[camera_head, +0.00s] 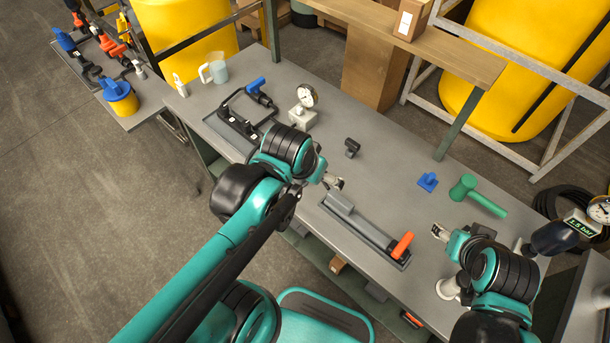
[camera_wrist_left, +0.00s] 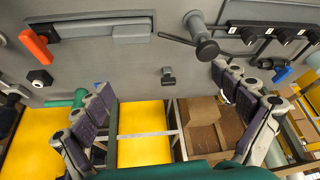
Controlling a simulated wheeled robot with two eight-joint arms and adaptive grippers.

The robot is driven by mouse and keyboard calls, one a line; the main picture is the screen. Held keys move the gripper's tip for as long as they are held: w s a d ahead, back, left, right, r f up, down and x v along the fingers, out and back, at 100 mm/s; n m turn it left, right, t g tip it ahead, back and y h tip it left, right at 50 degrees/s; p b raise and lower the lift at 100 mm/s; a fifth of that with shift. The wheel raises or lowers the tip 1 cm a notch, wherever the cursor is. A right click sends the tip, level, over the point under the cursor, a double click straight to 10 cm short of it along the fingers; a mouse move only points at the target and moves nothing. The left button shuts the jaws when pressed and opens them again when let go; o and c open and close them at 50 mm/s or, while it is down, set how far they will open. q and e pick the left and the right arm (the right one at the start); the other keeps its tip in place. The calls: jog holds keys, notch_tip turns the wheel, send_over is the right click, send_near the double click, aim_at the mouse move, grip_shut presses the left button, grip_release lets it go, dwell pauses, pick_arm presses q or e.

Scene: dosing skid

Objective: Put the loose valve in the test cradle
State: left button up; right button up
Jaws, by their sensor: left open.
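A blue-handled valve (camera_head: 258,88) with a dark body lies by the black pipe frame (camera_head: 207,119) at the back left of the bench; whether it is attached cannot be told. Its blue handle (camera_wrist_left: 282,75) shows at right in the left wrist view. A long grey holder (camera_head: 350,219) with an orange handle (camera_head: 402,245), possibly the test cradle, lies along the front edge. My left gripper (camera_head: 333,183) is open and empty above the bench, behind the holder's left end; its spread fingers (camera_wrist_left: 162,80) show in the wrist view.
A gauge on a grey block (camera_head: 303,116), a small dark fitting (camera_head: 352,147), a blue piece (camera_head: 427,181) and a green mallet (camera_head: 478,195) stand on the bench. A shelf (camera_head: 440,42) runs behind on posts. The bench between fitting and holder is clear.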

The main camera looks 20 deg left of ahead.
pick_arm(q)
jog(key=shift+s+a+r+n+t, duration=0.25)
jog(key=shift+s+a+n+t, duration=0.25)
jog(key=shift+s+a+t, duration=0.5)
jog(key=shift+d, duration=0.1)
notch_tip(320, 180, down, 3)
jog(key=b, duration=0.2)
jog(key=shift+r+b, duration=0.15)
jog(key=shift+b, duration=0.15)
